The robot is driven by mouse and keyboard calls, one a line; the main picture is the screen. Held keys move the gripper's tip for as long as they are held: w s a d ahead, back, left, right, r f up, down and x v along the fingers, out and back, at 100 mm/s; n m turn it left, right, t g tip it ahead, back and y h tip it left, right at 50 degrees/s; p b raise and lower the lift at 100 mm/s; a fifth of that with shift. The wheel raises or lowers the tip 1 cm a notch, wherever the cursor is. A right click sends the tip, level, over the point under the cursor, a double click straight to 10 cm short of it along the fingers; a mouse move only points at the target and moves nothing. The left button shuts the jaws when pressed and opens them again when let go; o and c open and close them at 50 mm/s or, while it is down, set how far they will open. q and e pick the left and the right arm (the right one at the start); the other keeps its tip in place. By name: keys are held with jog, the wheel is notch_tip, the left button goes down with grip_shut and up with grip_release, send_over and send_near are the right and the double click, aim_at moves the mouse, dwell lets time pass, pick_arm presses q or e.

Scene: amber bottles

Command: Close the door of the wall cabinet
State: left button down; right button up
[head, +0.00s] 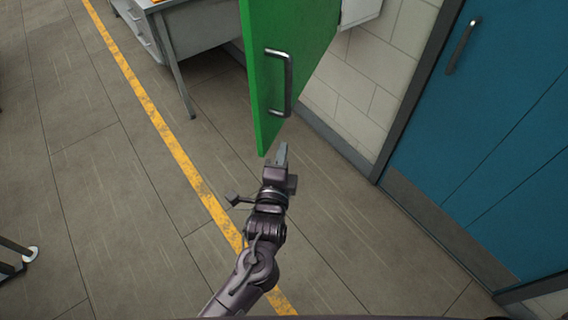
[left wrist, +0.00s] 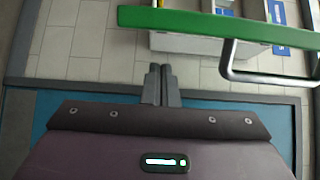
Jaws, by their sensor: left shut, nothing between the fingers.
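The green cabinet door (head: 285,60) stands open in the head view, swung out from the white cabinet body (head: 358,10) on the wall. A metal bar handle (head: 279,84) is on its face. My left gripper (head: 282,153) is shut and empty, just below the door's lower edge in the picture; I cannot tell whether it touches. In the left wrist view the door's green edge (left wrist: 190,22) crosses above the shut fingers (left wrist: 160,84), with the handle (left wrist: 268,78) to the right. The white cabinet (left wrist: 190,44) shows beyond the edge. My right gripper is out of view.
A blue door (head: 500,130) with its own handle is at the right, beside a pale block wall (head: 365,75). A grey desk (head: 195,30) stands at the back left.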

pick_arm(q)
jog(key=a, duration=0.1)
jog(key=w+a, duration=0.1)
jog(key=shift+a+p, duration=0.35)
jog(key=shift+p, duration=0.05)
